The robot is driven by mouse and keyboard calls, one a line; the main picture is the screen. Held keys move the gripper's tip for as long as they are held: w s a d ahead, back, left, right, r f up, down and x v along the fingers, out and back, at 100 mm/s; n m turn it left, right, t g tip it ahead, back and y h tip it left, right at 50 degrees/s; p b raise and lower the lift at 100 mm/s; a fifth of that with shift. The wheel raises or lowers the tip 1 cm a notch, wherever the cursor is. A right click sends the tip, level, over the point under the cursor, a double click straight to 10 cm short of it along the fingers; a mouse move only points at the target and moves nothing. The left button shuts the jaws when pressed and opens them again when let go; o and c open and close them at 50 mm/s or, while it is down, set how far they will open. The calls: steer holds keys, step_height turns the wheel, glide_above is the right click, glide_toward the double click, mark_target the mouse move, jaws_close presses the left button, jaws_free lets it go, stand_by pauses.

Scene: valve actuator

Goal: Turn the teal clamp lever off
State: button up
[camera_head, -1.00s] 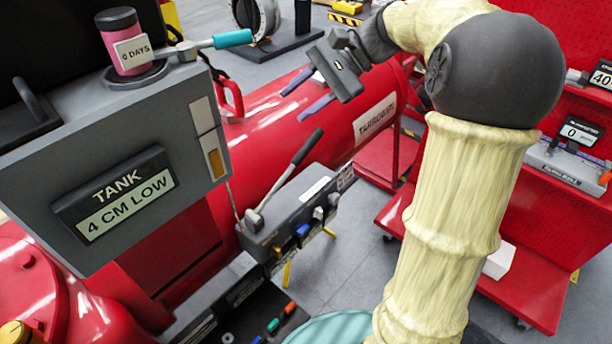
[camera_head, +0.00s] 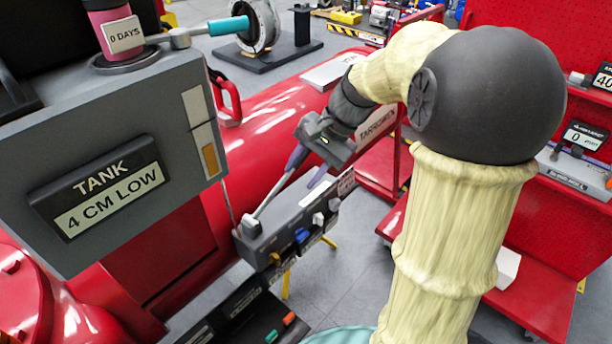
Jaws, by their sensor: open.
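The teal clamp lever (camera_head: 228,26) is at the top, on the grey tank box. Its metal arm runs from a pivot beside the pink canister and its teal grip points right. My gripper (camera_head: 308,167) is open, with its two purple fingers pointing down and left. It is well below and right of the teal grip, apart from it. The gripper is at the upper end of a different lever (camera_head: 268,197), on the grey valve block. That lever's black grip is hidden behind the gripper, and I cannot tell whether they touch.
The grey tank box (camera_head: 110,120) reads "4 CM LOW". The pink canister (camera_head: 112,35) stands on top near the teal lever. The valve block (camera_head: 290,225) has several coloured knobs. A red handle (camera_head: 228,103) rises from the red tank (camera_head: 270,115). Red shelving (camera_head: 530,290) stands at right.

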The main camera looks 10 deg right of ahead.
steer(key=shift+s+f, duration=0.15)
steer(key=shift+f, duration=0.25)
steer(key=shift+c, duration=0.4)
steer(key=shift+f, duration=0.1)
steer(key=c, duration=0.4)
steer(key=s+f+h, duration=0.1)
steer(key=s+f+n, duration=0.1)
steer(key=f, duration=0.1)
steer(key=s+f+n+h, duration=0.1)
steer(key=shift+s+d+f+h, duration=0.15)
steer(key=shift+d+f+h, duration=0.15)
steer(key=shift+d, duration=0.1)
jaws_close()
steer(key=s+d+f+n+t+h, duration=0.1)
steer(key=s+f+n+t+h, duration=0.1)
steer(key=s+f+n, duration=0.4)
steer(key=shift+s+d+f+h, duration=0.15)
steer(key=shift+s+d+h, duration=0.25)
steer(key=shift+h, duration=0.3)
steer(key=shift+s+a, duration=0.1)
